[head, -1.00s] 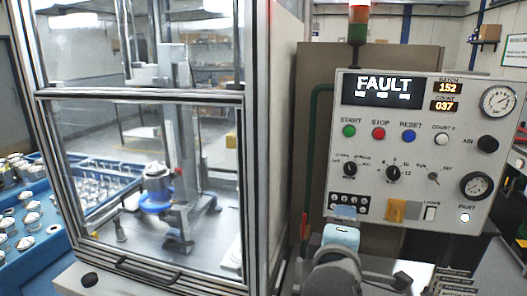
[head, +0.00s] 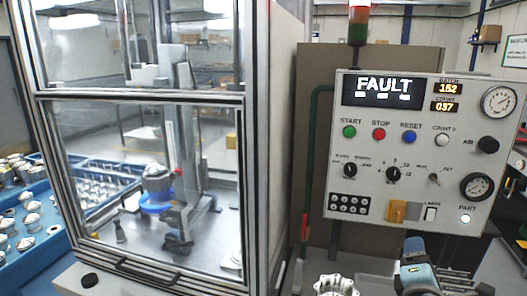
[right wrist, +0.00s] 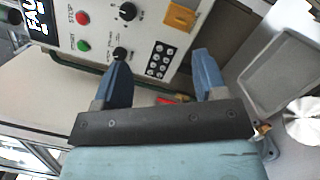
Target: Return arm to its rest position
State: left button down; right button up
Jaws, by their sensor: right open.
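My right gripper (head: 413,246) is low in the head view, in front of the lower part of the control panel (head: 372,128). It looks clear of the panel. In the right wrist view its two blue fingers (right wrist: 159,62) stand wide apart with nothing between them, and the panel (right wrist: 148,40) shows beyond them, tilted. My left gripper is not in the head view.
The panel's screen (head: 383,91) reads FAULT. A glass-doored machine (head: 255,180) holding a blue-ringed part (head: 156,207) stands left. A pale metal housing (head: 336,287) is at the bottom edge. Blue trays (head: 50,252) of parts lie far left.

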jog(key=s+f+m+g+y, duration=0.1)
jog(key=s+f+y, duration=0.1)
jog(key=f, duration=0.5)
jog(key=s+f+m+g+y, duration=0.1)
jog(key=s+f+g+y, duration=0.1)
jog(key=f, duration=0.6)
jog(key=s+f+m+g+y, duration=0.1)
jog(key=s+f, duration=0.3)
jog(key=f, duration=0.4)
jog(key=shift+a+g+y, duration=0.25)
jog(key=shift+g+y, duration=0.05)
jog(key=shift+y, duration=0.6)
jog(key=s+d+f+m+g+y, duration=0.1)
jog(key=s+f+m+g+y, duration=0.25)
jog(key=s+f+m, duration=0.8)
jog(key=s+a+m+t+p, duration=0.1)
jog(key=s+a+t, duration=0.1)
jog(key=a, duration=1.1)
jog(key=shift+s+r+m, duration=0.35)
jog(key=shift+s+r, duration=0.1)
jog(key=shift+s, duration=0.2)
jog(key=shift+a+y, duration=0.1)
jog(key=shift+y, duration=0.15)
